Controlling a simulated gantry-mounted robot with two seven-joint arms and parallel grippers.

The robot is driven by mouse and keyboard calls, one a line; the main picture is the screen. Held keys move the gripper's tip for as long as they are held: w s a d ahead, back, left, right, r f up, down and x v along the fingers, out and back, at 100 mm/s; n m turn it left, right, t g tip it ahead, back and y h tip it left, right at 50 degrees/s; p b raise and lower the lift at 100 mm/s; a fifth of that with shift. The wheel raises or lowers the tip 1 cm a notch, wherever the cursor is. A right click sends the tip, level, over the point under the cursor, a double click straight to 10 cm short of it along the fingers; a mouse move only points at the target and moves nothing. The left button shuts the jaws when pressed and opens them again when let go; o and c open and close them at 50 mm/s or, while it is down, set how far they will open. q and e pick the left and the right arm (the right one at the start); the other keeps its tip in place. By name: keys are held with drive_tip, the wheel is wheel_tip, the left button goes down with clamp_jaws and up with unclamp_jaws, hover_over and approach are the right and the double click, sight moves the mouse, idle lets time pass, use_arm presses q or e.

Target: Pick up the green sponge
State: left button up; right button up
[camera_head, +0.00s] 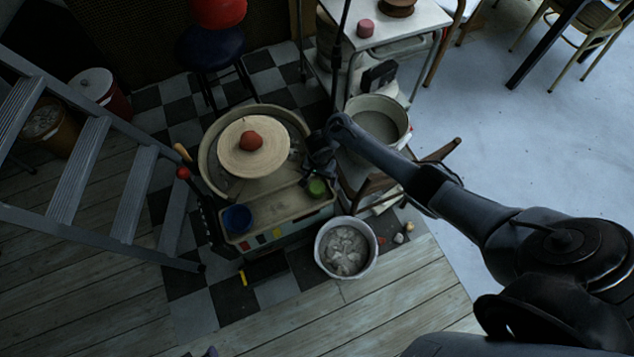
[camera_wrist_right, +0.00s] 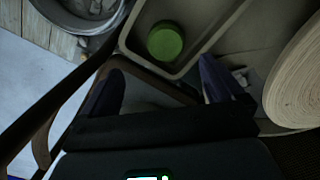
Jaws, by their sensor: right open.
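The green sponge (camera_head: 317,188) is small and round and lies in the right corner of the beige tray (camera_head: 275,212) at the front of the pottery wheel. In the right wrist view the green sponge (camera_wrist_right: 165,42) lies inside the tray corner, beyond the fingertips. My right gripper (camera_head: 321,160) hangs just behind the sponge, beside the wheel basin, and does not touch it. In the right wrist view my right gripper (camera_wrist_right: 163,85) has its two fingers wide apart with nothing between them. A small dark tip at the bottom edge of the head view may be my left gripper (camera_head: 210,352).
The wheel disc (camera_head: 245,160) carries a lump of red clay (camera_head: 251,140). A bucket (camera_head: 346,248) stands in front and a wooden chair (camera_head: 365,187) to the right. A ladder (camera_head: 95,150) stands at left.

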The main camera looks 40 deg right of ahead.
sight(317, 187)
drive_tip(key=shift+w+f+b, duration=0.3)
drive_tip(key=shift+w+f, duration=0.05)
drive_tip(key=shift+f, duration=0.1)
wheel_tip(317, 187, down, 3)
drive_tip(key=shift+w+f+b, duration=0.15)
drive_tip(key=shift+b, duration=1.1)
drive_tip(key=shift+f, duration=0.45)
drive_tip(key=shift+f+b, duration=0.3)
drive_tip(key=shift+b, duration=0.3)
drive_tip(key=f+b, duration=0.2)
drive_tip(key=f, duration=0.1)
drive_tip(key=f+b, duration=0.1)
drive_tip(key=b, duration=0.1)
drive_tip(key=shift+a+f, duration=0.2)
drive_tip(key=shift+a, duration=0.05)
use_arm(q)
drive_tip(key=s+x, duration=0.1)
drive_tip(key=x, duration=0.7)
drive_tip(key=shift+f, duration=0.5)
drive_tip(key=shift+s, duration=0.1)
use_arm(e)
drive_tip(key=shift+c, duration=0.4)
use_arm(q)
drive_tip(key=shift+d+r, duration=0.1)
use_arm(e)
drive_tip(key=c, duration=1)
